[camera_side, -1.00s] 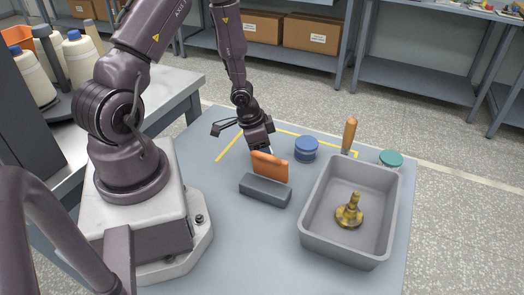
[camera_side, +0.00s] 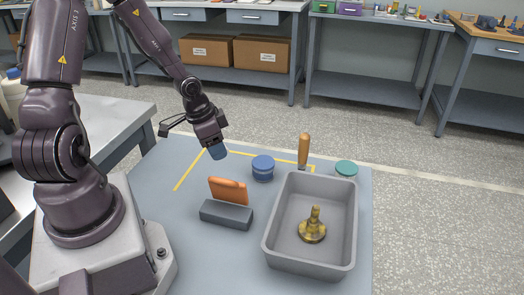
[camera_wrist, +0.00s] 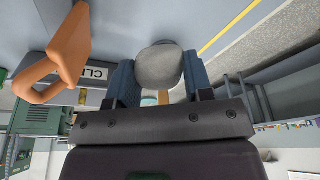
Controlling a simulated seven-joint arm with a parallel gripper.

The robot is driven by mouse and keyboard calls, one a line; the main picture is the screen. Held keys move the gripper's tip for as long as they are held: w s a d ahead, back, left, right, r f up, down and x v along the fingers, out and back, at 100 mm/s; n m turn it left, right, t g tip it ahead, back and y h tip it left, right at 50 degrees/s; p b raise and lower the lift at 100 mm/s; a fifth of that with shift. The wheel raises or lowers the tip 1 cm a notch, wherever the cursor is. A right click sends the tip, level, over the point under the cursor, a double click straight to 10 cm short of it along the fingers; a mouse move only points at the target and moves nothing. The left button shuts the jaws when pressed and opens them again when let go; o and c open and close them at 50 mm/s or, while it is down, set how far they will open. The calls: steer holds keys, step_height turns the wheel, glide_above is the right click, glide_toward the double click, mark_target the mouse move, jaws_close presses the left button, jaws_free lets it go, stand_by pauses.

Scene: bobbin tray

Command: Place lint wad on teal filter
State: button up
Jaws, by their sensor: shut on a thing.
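My gripper (camera_side: 217,152) is raised above the table, behind and left of the orange piece. In the wrist view my gripper (camera_wrist: 158,84) has its blue fingers shut on a grey, rounded lint wad (camera_wrist: 160,66). I cannot make out the wad in the side view. The teal filter (camera_side: 346,168) is a low round piece at the far right of the table, behind the grey bin and well apart from my gripper. A small teal patch shows between the fingers in the wrist view, partly hidden.
A blue round piece (camera_side: 263,168) stands between my gripper and the teal filter. A grey bin (camera_side: 352,225) holds a brass part (camera_side: 313,228); a wooden handle (camera_side: 304,150) rises at its back edge. An orange piece (camera_side: 228,190) stands at a dark grey block (camera_side: 226,214).

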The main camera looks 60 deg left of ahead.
steer(key=w+d+r, duration=0.3)
steer(key=w+d, duration=0.4)
steer(key=d, duration=0.1)
steer(key=w+d+r, duration=0.3)
steer(key=w+d, duration=0.5)
steer(key=n+y, duration=0.1)
steer(key=n, duration=0.4)
glide_above(348, 166)
steer(key=s, duration=0.1)
step_height(348, 166, down, 7)
steer(key=shift+d+f, duration=0.1)
steer(key=shift+d, duration=0.05)
steer(key=shift+w+f, duration=0.1)
steer(key=shift+f, duration=1.65)
